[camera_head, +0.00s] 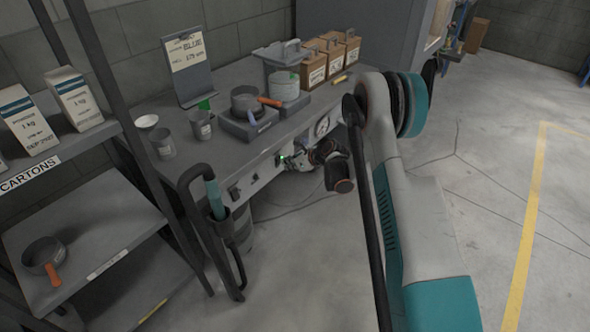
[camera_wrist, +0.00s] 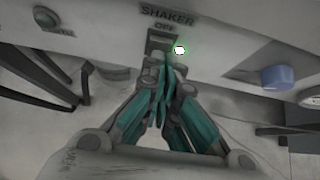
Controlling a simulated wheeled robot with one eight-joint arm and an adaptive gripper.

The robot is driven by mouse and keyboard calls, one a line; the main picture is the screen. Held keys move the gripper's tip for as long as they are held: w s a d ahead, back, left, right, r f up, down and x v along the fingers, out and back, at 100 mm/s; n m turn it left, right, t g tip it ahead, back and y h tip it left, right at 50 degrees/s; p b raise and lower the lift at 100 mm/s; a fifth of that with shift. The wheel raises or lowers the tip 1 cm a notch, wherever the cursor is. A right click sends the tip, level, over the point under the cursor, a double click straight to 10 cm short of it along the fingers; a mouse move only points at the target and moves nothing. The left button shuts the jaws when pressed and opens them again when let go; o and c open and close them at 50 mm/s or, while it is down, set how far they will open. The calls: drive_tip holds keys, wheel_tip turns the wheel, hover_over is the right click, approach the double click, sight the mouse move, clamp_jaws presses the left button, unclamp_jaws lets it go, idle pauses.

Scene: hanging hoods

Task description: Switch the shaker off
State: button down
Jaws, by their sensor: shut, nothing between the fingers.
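The shaker switch (camera_wrist: 159,40) is a dark rocker on a pale front panel, under the printed words SHAKER and OFF. A green light (camera_wrist: 180,49) glows just right of it; it also shows in the head view (camera_head: 283,157). My gripper (camera_wrist: 164,62) is shut and empty, its fingertips right at the lower part of the switch. They hide part of the switch, and I cannot tell whether they touch it or which way it is set. In the head view my gripper (camera_head: 296,160) is at the bench's front panel, partly hidden by my wrist.
The bench (camera_head: 228,82) carries an orange-handled pan (camera_head: 243,98) on a grey block and several cartons (camera_head: 313,68). A holder (camera_head: 243,222) hangs left of my gripper. Open floor lies right.

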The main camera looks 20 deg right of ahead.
drive_tip(key=shift+w+a+r, duration=0.1)
idle(0.3)
drive_tip(key=shift+w+a+r+g+h+p, duration=0.2)
drive_tip(key=shift+a+g+h+p, duration=0.1)
drive_tip(key=shift+g+p, duration=0.15)
drive_tip(key=shift+w, duration=0.1)
drive_tip(key=shift+f, duration=0.15)
drive_tip(key=shift+r+p, duration=0.3)
drive_tip(key=shift+r, duration=0.5)
